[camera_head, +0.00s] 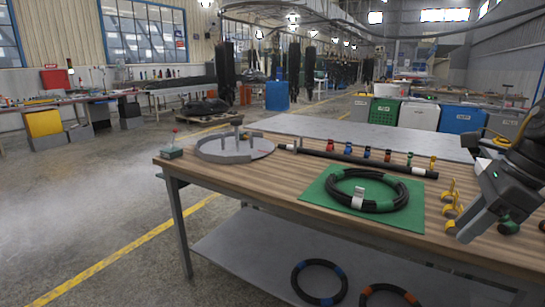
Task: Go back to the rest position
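My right gripper (482,212) is at the right edge, over or in front of the right end of the wooden workbench (240,185). It is dark grey with a small green light and hangs tilted down to the left. Its fingers are not clear enough to tell open from shut, and I see no hose in it. A coiled black hose (345,198) with a white label lies on a green mat (312,190), left of the gripper and apart from it. My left gripper is not in view.
Yellow fittings (451,208) stand close beside my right gripper. A black bar (350,160) with several coloured clips runs along the bench back. A grey round fixture (232,150) stands at its left. Coils with blue (319,283) and orange (390,293) bands are below. Floor at left is clear.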

